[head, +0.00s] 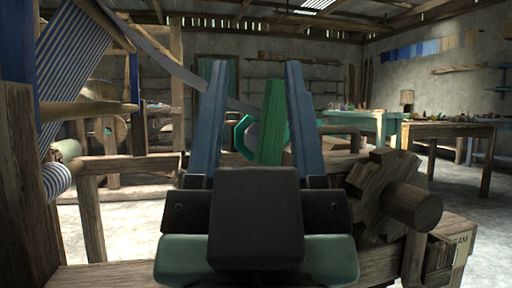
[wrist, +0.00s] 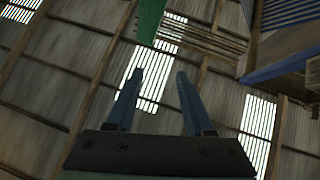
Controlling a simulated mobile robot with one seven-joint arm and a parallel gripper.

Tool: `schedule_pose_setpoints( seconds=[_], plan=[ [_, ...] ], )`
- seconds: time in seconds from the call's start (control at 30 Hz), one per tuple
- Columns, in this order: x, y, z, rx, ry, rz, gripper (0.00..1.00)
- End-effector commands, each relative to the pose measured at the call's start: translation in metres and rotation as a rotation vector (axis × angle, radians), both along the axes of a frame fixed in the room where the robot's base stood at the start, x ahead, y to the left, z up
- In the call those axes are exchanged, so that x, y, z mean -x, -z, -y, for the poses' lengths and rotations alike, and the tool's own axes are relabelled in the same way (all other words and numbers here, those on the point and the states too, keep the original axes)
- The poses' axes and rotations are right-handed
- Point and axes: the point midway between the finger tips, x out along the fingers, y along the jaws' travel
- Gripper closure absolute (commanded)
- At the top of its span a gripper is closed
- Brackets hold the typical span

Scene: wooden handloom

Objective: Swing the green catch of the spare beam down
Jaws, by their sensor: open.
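A long green bar (head: 272,125), which looks like the catch, stands nearly upright in the head view, seen between my two blue fingers. A green angular piece (head: 240,138) with a grey round centre shows just left of it and is partly hidden. The green bar also shows at the top of the wrist view (wrist: 150,18), beyond my fingertips and slightly left of centre. My gripper (head: 256,66) is open and empty, its fingers pointing up; it also shows in the wrist view (wrist: 160,73). My gripper body hides the lower part of the bar's surroundings.
A wooden toothed wheel with a round shaft end (head: 415,208) stands close at right. Blue-striped cloth (head: 78,70) and loom posts fill the left. A wooden beam with blue cloth (wrist: 285,55) is at upper right in the wrist view. Tables (head: 440,132) stand farther back.

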Motion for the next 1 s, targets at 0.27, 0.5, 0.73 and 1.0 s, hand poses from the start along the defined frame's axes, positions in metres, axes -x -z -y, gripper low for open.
schedule_pose_setpoints(
  seconds=[0.27,0.5,0.73,1.0],
  plan=[
    [0.0,0.0,0.0,0.0,0.0,0.0,0.47],
    [-0.001,-0.003,0.0,-0.001,-0.001,-0.003,0.47],
    [-0.023,-0.039,-0.001,-0.034,-0.027,-0.084,0.47],
    [-0.07,-0.074,-0.003,-0.118,-0.072,-0.269,0.47]
  ],
)
